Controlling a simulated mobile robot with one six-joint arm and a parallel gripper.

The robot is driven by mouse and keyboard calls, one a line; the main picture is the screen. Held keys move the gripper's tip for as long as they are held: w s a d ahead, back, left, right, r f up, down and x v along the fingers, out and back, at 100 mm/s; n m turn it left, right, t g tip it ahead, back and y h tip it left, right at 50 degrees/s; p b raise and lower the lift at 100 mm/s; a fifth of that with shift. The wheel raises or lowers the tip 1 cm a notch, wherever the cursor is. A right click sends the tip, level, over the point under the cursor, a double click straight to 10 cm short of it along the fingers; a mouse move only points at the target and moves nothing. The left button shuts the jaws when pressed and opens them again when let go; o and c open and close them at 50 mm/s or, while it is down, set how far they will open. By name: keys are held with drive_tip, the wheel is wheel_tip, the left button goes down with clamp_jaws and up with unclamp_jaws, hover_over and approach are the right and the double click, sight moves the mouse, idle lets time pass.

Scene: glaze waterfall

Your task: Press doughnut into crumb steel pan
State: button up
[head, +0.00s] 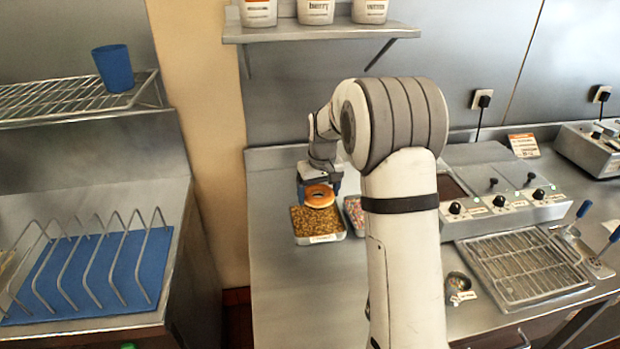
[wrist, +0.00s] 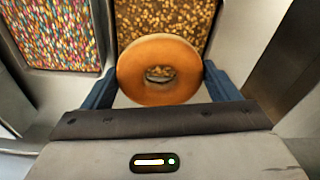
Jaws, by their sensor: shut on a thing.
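A golden-brown doughnut (head: 319,196) is held in my gripper (head: 320,188), above the back part of the crumb pan. In the wrist view the doughnut (wrist: 159,69) sits between the two blue fingers of my gripper (wrist: 160,82), its hole facing the camera. The steel crumb pan (head: 318,240), filled with brown crumbs, lies on the steel counter with a pale label on its front. The crumb pan (wrist: 165,20) shows beyond the doughnut in the wrist view. I cannot tell whether the doughnut touches the crumbs.
A pan of coloured sprinkles (wrist: 56,32) lies beside the crumb pan; my arm partly hides it in the head view. A glaze unit (head: 500,190) and a wire rack (head: 522,265) stand to the right. The counter in front of the crumb pan (head: 300,285) is clear.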

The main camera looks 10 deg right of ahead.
sight(316, 218)
drive_tip(key=shift+w+a+f+b, duration=0.15)
drive_tip(key=shift+f+b, duration=0.95)
drive_tip(key=shift+f, duration=0.55)
drive_tip(key=shift+s+a+f+b, duration=0.1)
drive_tip(key=shift+f+b, duration=0.95)
drive_tip(key=shift+f, duration=0.55)
drive_tip(key=shift+f, duration=0.15)
wheel_tip(316, 218, up, 9)
drive_tip(key=p, duration=0.5)
drive_tip(key=shift+f, duration=0.2)
idle(0.9)
drive_tip(key=shift+w, duration=0.1)
